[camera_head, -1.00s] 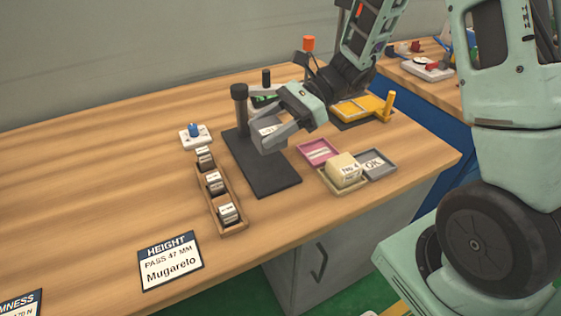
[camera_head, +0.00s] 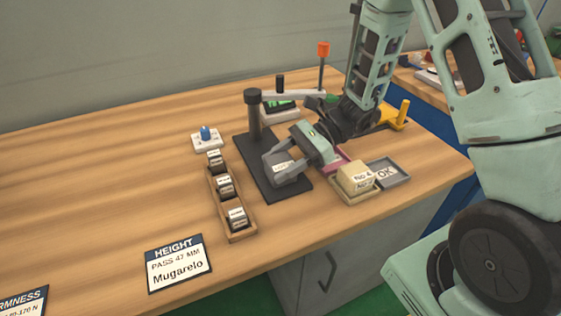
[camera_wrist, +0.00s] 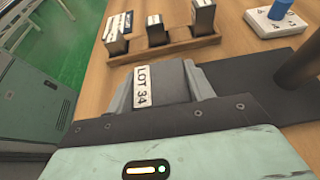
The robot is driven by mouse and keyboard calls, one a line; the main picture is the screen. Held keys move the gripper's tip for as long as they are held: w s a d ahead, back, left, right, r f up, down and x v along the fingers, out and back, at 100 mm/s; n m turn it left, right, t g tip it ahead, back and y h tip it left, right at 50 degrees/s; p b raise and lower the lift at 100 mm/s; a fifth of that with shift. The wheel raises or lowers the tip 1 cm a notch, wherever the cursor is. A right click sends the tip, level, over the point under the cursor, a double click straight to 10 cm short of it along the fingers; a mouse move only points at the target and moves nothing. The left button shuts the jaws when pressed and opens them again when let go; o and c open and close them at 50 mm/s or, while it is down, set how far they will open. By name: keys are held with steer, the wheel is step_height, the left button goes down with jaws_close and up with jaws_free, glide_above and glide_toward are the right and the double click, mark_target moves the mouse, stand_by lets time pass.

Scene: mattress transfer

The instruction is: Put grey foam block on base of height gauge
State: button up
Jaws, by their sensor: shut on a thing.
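The grey foam block (camera_head: 283,167), labelled "LOT 34", is between my gripper's fingers; it also shows in the wrist view (camera_wrist: 158,78). My gripper (camera_head: 286,174) is shut on it, one finger on each side. The height gauge has a dark flat base (camera_head: 296,193) and an upright post (camera_head: 254,118). The block is low over the middle of the base, in front of the post. I cannot tell whether it touches the base. In the wrist view the base (camera_wrist: 268,82) lies right of the block.
A wooden rack (camera_head: 243,236) with labelled dark blocks stands left of the base. A white pad with a blue knob (camera_head: 206,134) is behind it. A beige block (camera_head: 356,177) sits in a tray beside the grey OK tray (camera_head: 396,174). A pink tray is partly hidden.

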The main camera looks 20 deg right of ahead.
steer(key=o, duration=1)
steer(key=shift+c, duration=0.2)
steer(key=shift+r, duration=0.15)
steer(key=v, duration=1.1)
steer(key=shift+d+r, duration=0.15)
steer(key=shift+d, duration=0.1)
steer(key=s+a+r+n+h, duration=0.2)
steer(key=s+a+n+h, duration=0.4)
steer(key=n, duration=0.7)
steer(key=s+a+r+n+h, duration=0.2)
steer(key=s+a+n+h, duration=0.5)
steer(key=s+a+n, duration=0.4)
steer(key=s+n, duration=0.1)
steer(key=s, duration=0.2)
steer(key=shift+n, duration=0.4)
